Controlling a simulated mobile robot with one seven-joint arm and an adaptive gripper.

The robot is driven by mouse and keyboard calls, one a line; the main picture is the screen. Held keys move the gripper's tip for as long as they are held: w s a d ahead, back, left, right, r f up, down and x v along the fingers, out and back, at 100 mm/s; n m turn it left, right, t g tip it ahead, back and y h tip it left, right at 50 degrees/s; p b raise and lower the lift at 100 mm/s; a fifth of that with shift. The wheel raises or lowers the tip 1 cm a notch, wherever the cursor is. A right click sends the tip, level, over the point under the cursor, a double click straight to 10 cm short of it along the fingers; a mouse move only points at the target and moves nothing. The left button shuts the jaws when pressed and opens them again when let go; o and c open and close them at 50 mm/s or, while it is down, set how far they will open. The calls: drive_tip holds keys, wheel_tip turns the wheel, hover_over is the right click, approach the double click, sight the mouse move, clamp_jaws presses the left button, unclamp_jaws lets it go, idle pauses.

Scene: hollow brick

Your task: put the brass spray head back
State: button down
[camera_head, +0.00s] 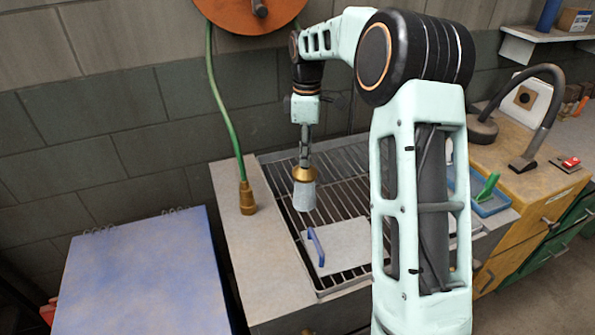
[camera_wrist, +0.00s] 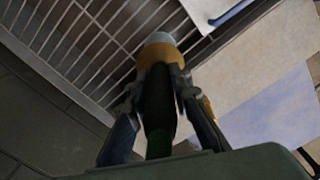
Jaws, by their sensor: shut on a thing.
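My gripper (camera_head: 304,160) is shut on the brass spray head (camera_head: 304,174) and holds it above a black grate, pointing down. A pale, whitish section (camera_head: 304,196) extends below the brass; I cannot tell if it is a nozzle or spray. In the wrist view the brass spray head (camera_wrist: 160,53) is just beyond my gripper (camera_wrist: 158,78), with a dark green part between the fingers. A green hose (camera_head: 219,105) hangs from the orange disc (camera_head: 249,12) on the wall to a brass fitting (camera_head: 247,198) on the ledge left of the grate.
A white panel with a blue handle (camera_head: 316,246) lies on the grate (camera_head: 335,180). A blue-covered pad (camera_head: 145,275) is at the front left. A blue tray with a green-handled tool (camera_head: 488,187) stands right of the grate. My arm hides part of the grate.

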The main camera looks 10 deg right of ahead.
drive_tip(key=shift+w+f+p, duration=2.15)
drive_tip(key=shift+w+f, duration=4.05)
drive_tip(key=shift+w, duration=0.15)
drive_tip(key=shift+f, duration=0.25)
drive_tip(key=c, duration=1.8)
unclamp_jaws()
drive_tip(key=shift+o, duration=0.2)
drive_tip(key=shift+r, duration=0.15)
wheel_tip(320, 180, up, 12)
drive_tip(key=shift+p, duration=0.45)
